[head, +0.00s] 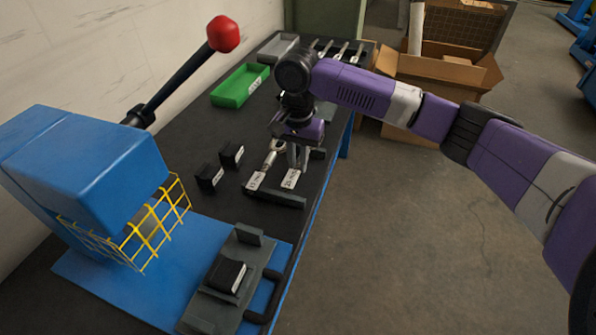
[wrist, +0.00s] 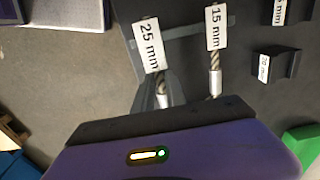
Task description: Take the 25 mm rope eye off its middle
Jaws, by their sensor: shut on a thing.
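The 25 mm rope eye (wrist: 161,88) shows in the wrist view as a short rope and silver sleeve below its white tag (wrist: 150,45). The same tag shows in the head view (head: 290,179). My gripper (head: 298,158) points down over the bench, shut on the 25 mm rope eye; its grey fingers also show in the wrist view (wrist: 154,94). The loop is hidden behind my gripper. I cannot tell whether the rope eye touches the bench. The 15 mm rope eye (head: 268,160) lies beside it, with its own tag (wrist: 216,27).
A dark rail (head: 275,197) lies by the tags. Two black blocks (head: 210,177) (head: 231,154) stand to the left. A blue press (head: 85,165) with a yellow guard (head: 160,223) and red-knobbed lever (head: 223,34) is at the left. A green tray (head: 240,85) lies farther back.

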